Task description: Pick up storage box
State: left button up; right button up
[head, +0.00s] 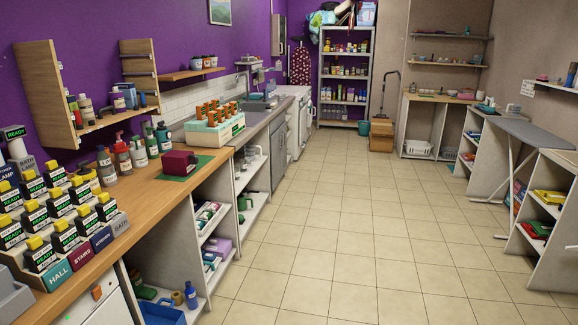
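No thing is plainly marked as the storage box, and I cannot tell which one it is. A maroon box (179,162) sits on a green mat (204,165) on the wooden counter at the left. A brown cardboard box (381,143) stands on the floor at the far end of the room. A blue open bin (160,314) is on a low shelf under the counter at the bottom left. Neither of my grippers is in view.
The wooden counter (135,190) runs along the left wall, with rows of yellow-topped black units, bottles and a pale tray (215,132) of orange-topped items. An ironing board (512,132) stands at the right. The tiled floor (335,220) between is clear.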

aim_at(175, 163)
jog(key=i+l+u, duration=0.1)
jog(key=i, duration=0.6)
jog(key=i+l+u, duration=0.1)
jog(key=i, duration=0.65)
